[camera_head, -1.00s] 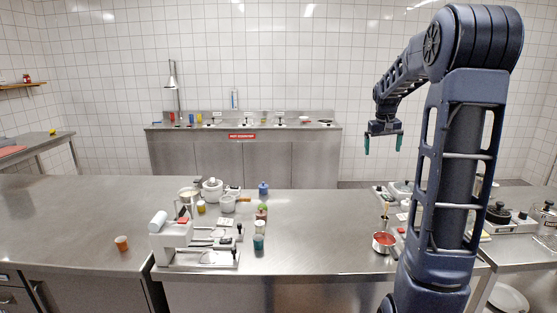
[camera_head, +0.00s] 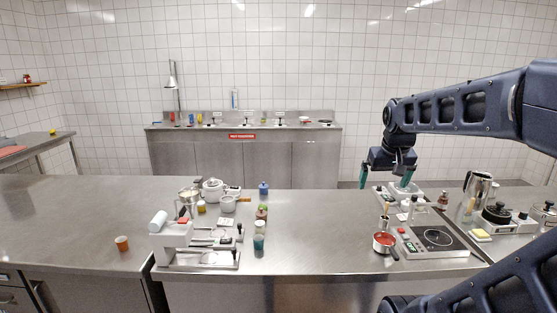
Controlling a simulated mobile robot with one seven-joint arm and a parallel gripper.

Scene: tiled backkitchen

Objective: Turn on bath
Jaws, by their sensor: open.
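My gripper (camera_head: 385,179) hangs at the right of the head view with its two teal fingertips apart and nothing between them. It is in front of or above a small white appliance (camera_head: 421,193) on the right part of the steel counter. This appliance has a round top and may be the bath, but I cannot tell for sure. The right fingertip overlaps it in the picture; I cannot tell whether they touch. Its switch is too small to make out.
A hotplate (camera_head: 437,238) and a red-filled pan (camera_head: 383,243) stand nearer on the steel counter (camera_head: 320,220). A white machine (camera_head: 172,236) stands left. The counter's middle is clear.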

